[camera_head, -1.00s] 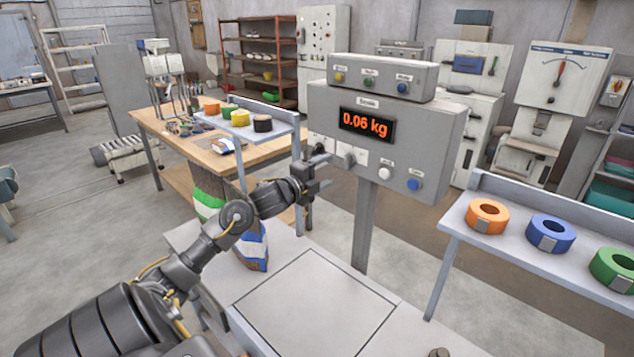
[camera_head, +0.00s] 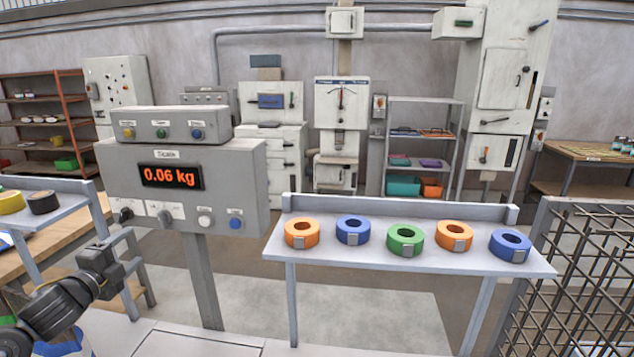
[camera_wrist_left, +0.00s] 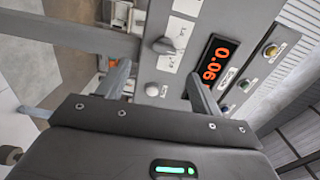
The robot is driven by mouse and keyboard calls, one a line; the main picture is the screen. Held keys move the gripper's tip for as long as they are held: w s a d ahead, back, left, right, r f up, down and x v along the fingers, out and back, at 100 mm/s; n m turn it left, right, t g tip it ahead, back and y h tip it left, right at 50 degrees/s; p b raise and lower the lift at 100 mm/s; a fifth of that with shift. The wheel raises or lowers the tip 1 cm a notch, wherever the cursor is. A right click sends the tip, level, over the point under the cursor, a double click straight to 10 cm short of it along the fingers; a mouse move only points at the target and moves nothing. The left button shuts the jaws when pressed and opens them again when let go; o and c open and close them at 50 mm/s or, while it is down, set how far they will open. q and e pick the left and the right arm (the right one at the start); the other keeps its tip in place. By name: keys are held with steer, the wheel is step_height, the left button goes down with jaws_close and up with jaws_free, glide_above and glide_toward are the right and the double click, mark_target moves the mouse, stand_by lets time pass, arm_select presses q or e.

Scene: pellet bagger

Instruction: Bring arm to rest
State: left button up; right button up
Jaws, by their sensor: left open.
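My left gripper (camera_head: 126,250) is at the lower left of the head view, in front of the grey scale panel (camera_head: 248,165). Its jaws are open and empty. In the left wrist view its two fingers (camera_wrist_left: 160,85) stand apart, with the panel's switch and white button (camera_wrist_left: 151,90) beyond them. I cannot tell how close the fingers are to the panel. The display (camera_head: 172,177) reads 0.06 kg. My right gripper is not in view.
A shelf (camera_head: 400,262) right of the panel holds several orange, blue and green tape rolls. A wire mesh cage (camera_head: 575,290) stands at the far right. Another shelf with a yellow roll (camera_head: 11,202) is at the left. The floor below the right shelf is clear.

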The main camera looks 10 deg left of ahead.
arm_select(q)
steer(key=s+d+f+n+g+y, duration=0.1)
steer(key=s+d+f+n+g, duration=0.4)
steer(key=f, duration=0.6)
steer(key=s+d+f+n+g, duration=0.25)
steer(key=s+d+f, duration=0.45)
steer(key=f, duration=0.5)
steer(key=s+d+f+n+g+h, duration=0.1)
steer(key=s+d+f+n+g, duration=0.25)
steer(key=s+d, duration=0.6)
steer(key=s+d+f+n+g+h, duration=0.1)
steer(key=s+d+f+n+g, duration=0.35)
steer(key=s, duration=0.75)
steer(key=s+f+x, duration=0.1)
steer(key=s+x, duration=0.2)
steer(key=x, duration=1.1)
steer(key=s+d+x, duration=0.1)
steer(key=s+x, duration=0.1)
steer(key=x, duration=1.1)
steer(key=s+a+f+g, duration=0.1)
steer(key=s+a+f, duration=0.2)
steer(key=s+f, duration=1.3)
steer(key=shift+s+b, duration=0.4)
steer(key=shift+s, duration=0.3)
